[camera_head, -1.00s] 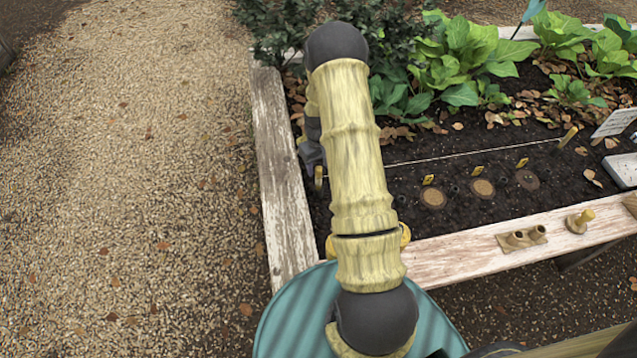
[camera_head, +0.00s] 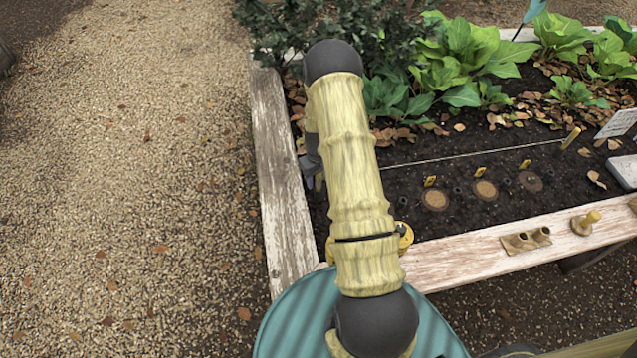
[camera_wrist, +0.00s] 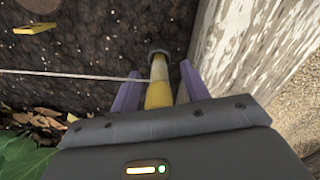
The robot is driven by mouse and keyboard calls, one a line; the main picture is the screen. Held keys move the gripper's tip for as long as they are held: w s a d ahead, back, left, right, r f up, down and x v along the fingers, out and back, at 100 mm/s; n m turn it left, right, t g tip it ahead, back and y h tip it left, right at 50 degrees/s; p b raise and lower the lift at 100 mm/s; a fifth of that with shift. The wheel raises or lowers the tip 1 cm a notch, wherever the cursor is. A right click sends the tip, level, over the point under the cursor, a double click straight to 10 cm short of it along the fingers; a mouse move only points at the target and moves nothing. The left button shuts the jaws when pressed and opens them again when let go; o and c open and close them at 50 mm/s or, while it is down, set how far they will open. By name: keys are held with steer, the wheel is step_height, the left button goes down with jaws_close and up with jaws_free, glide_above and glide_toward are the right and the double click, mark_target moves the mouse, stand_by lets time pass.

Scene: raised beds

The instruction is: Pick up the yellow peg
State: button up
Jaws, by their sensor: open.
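In the wrist view a yellow peg (camera_wrist: 159,94) stands with its far end at a dark grey ring (camera_wrist: 160,53) at the soil. My gripper (camera_wrist: 160,70) is open, with one purple finger on each side of the peg. I cannot tell whether either finger touches it. In the head view my gripper (camera_head: 314,172) is low inside the bed's left corner, partly hidden by my arm, and the peg there is hidden.
A white string (camera_wrist: 75,75) runs up to the peg. The bed's left plank (camera_head: 279,165) is close beside my gripper. Yellow tags (camera_head: 480,171) and round discs (camera_head: 435,199) are in the soil. Leafy plants (camera_head: 465,50) fill the back.

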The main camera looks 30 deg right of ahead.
stand_by(0.3)
jaws_close()
steer(key=shift+r, duration=0.15)
step_height(320, 180, up, 10)
steer(key=p, duration=0.3)
stand_by(0.6)
